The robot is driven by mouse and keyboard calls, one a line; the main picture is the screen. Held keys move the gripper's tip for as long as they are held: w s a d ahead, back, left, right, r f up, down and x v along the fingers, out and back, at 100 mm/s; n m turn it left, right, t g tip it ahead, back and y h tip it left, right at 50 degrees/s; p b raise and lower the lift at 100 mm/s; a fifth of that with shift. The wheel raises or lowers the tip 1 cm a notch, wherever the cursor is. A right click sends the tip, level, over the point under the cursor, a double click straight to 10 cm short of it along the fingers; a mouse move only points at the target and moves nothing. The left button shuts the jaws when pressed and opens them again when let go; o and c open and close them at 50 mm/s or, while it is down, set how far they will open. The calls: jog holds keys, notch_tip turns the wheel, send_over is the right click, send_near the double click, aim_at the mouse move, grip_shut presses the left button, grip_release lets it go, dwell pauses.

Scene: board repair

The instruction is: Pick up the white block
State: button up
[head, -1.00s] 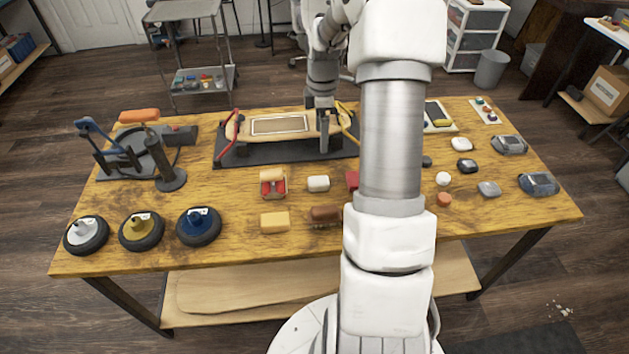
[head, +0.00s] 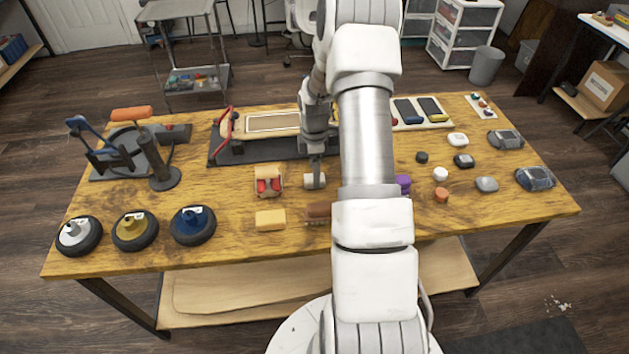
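The white block (head: 309,182) lies on the wooden table, right of a tan block with red parts. My gripper (head: 316,178) points down at it, and a dark finger covers part of the block's middle. The block appears to rest on the table top. The gripper is seen edge-on, so I cannot tell whether its fingers are apart or closed on the block.
The tan and red piece (head: 269,181) is close on the left. A yellow block (head: 270,220) and a brown block (head: 317,212) lie in front. A skateboard deck (head: 262,124) on a dark mat (head: 222,157) is behind. Wheels (head: 135,231) stand front left.

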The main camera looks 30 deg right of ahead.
jog(key=shift+f, duration=0.9)
grip_shut()
jog(key=shift+r, duration=0.2)
jog(key=shift+r, duration=0.3)
jog(key=r, duration=0.3)
jog(key=shift+s+d+r, duration=0.15)
jog(key=shift+d+r, duration=0.2)
jog(key=shift+r, duration=0.05)
jog(key=s+d+r, duration=0.5)
jog(key=d+r, duration=0.1)
jog(key=d, duration=0.3)
jog(key=shift+d+r+p, duration=0.15)
jog(key=shift+d+p, duration=0.25)
jog(key=shift+p, duration=0.05)
